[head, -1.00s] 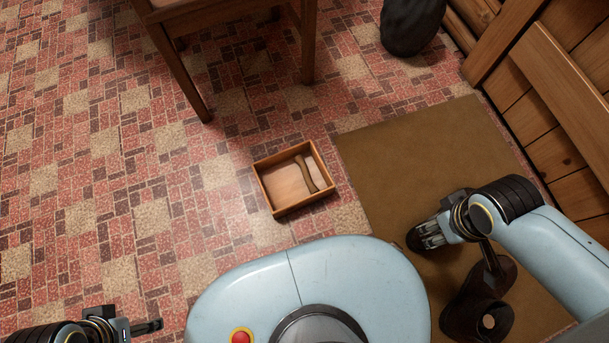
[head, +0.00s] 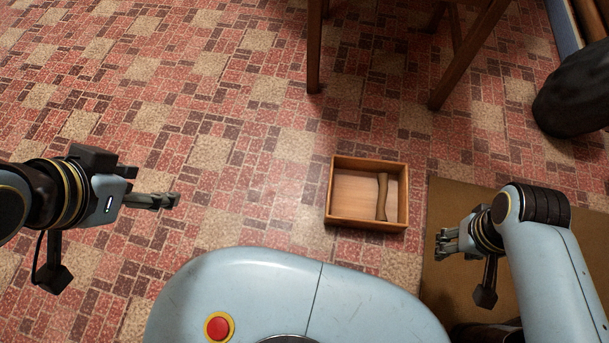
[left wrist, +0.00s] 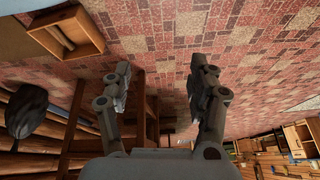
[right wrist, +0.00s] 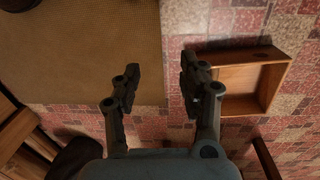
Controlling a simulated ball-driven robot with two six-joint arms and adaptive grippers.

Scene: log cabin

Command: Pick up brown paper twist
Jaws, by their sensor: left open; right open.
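The brown paper twist (head: 382,196) lies inside a shallow wooden box (head: 344,223) on the tiled floor, along the right part of its bottom. In the left wrist view the twist (left wrist: 57,32) shows in the box at the top left. My left gripper (head: 176,200) is open and empty over the floor, well left of the box. My right gripper (head: 440,243) is open and empty, right of the box and apart from it. In the right wrist view the box (right wrist: 270,85) is right of the fingers; I cannot see the twist there.
A brown mat (head: 460,200) covers the floor at the right. Wooden chair or table legs (head: 314,50) stand behind the box. A dark rounded object (head: 575,95) is at the far right. The floor at the left is clear.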

